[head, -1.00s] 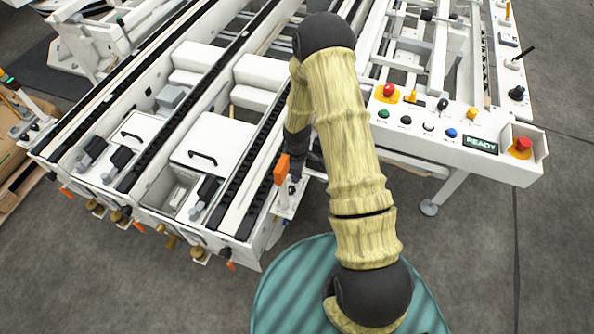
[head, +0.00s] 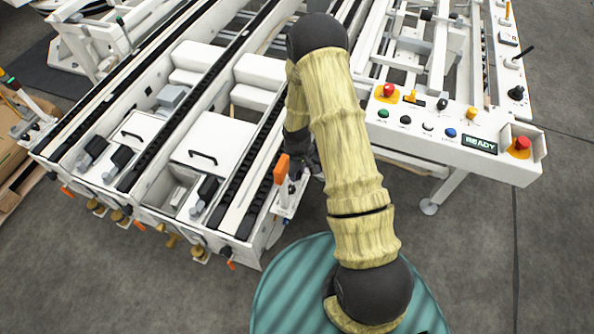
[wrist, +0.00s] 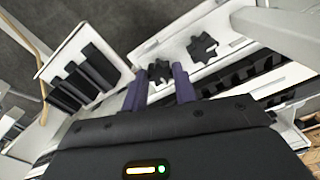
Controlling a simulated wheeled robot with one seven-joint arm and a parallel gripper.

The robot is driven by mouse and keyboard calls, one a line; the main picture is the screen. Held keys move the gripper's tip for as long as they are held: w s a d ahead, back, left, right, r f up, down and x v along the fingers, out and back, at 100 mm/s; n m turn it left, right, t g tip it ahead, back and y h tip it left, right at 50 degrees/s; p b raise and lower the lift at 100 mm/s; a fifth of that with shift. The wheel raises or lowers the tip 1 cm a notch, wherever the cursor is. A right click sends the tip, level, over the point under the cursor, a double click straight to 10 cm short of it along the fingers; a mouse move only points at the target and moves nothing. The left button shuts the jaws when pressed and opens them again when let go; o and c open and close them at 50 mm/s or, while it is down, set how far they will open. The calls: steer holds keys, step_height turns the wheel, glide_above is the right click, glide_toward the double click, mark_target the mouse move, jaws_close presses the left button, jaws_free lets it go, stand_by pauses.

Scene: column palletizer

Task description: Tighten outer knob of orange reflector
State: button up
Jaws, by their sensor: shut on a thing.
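The orange reflector (head: 281,168) stands upright on a white bracket (head: 286,208) at the conveyor's near right corner in the head view. In the wrist view, two black star-shaped knobs sit on a white slotted plate. The nearer knob (wrist: 160,71) is between the purple fingers of my gripper (wrist: 159,82), which is shut on it. The other knob (wrist: 202,46) is free, to the right. In the head view my gripper is mostly hidden behind my arm, just right of the reflector. I cannot tell from the wrist view which knob is the outer one.
White conveyor rails with black belts (head: 245,180) lie left of my gripper. A control panel (head: 450,135) with buttons and a READY display is at the right. In the wrist view a white plate with dark bars (wrist: 82,72) stands close on the left.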

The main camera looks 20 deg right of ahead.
steer(key=o, duration=1)
step_height(320, 180, up, 17)
steer(key=shift+r+p, duration=0.2)
steer(key=shift+p, duration=0.7)
steer(key=shift+r, duration=0.1)
